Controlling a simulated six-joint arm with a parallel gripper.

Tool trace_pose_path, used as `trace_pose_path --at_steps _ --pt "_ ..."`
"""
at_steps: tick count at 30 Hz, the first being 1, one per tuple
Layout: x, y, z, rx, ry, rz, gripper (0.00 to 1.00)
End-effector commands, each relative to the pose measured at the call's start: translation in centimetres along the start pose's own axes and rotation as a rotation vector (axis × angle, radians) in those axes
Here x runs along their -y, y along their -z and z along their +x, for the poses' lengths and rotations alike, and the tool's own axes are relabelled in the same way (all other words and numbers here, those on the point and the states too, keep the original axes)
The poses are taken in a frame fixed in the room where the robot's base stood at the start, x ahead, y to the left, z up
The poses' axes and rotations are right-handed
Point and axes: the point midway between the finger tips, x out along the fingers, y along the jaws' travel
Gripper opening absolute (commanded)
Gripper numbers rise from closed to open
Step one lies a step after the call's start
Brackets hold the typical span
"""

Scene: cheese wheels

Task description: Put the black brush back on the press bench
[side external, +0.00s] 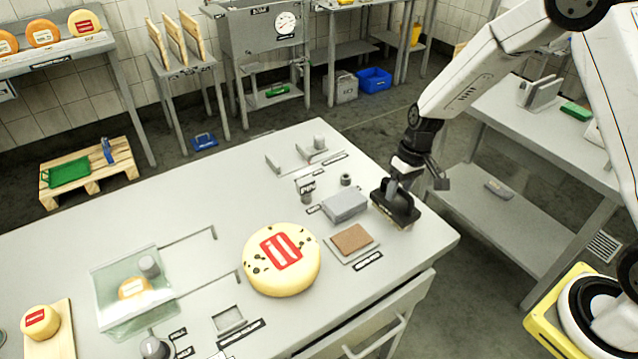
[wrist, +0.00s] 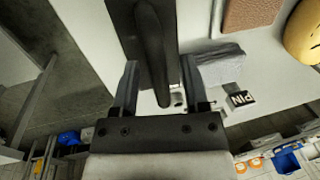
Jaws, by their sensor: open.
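The black brush (side external: 397,208) sits at the right edge of the light grey bench (side external: 200,195), bristles down, with its arched handle up. In the wrist view the brush (wrist: 150,50) runs up the picture, its handle between my two fingers. My gripper (side external: 413,176) is just above and around the handle in the side view. In the wrist view my gripper (wrist: 159,75) is open, with a gap visible on both sides of the handle. I cannot tell which bench is the press bench; no readable label shows it.
A grey block (side external: 345,205) and a brown pad (side external: 352,239) on a plate lie just left of the brush. A cheese wheel (side external: 281,260) with a red label lies further left. A small stand with a sign (side external: 307,190) is behind. Bare bench top lies at back left.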

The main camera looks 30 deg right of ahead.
Motion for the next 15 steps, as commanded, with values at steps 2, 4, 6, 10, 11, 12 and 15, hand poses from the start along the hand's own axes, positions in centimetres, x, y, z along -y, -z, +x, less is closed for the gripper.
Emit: trace_pose_path --at_steps 2,4,6,10,11,12,15 --pt "0.0 0.1 -0.7 -0.003 0.0 0.0 0.58" --pt "0.0 0.1 -1.4 -0.004 0.0 0.0 0.58" --pt "0.0 0.1 -2.2 -0.004 0.0 0.001 0.58" --pt "0.0 0.1 -4.1 -0.005 -0.001 0.001 0.58" --pt "0.0 0.1 -4.6 -0.005 -0.001 0.001 0.58" --pt "0.0 0.1 -5.3 -0.006 0.0 0.001 0.58" --pt "-0.1 0.1 -6.9 -0.006 -0.001 0.001 0.58"
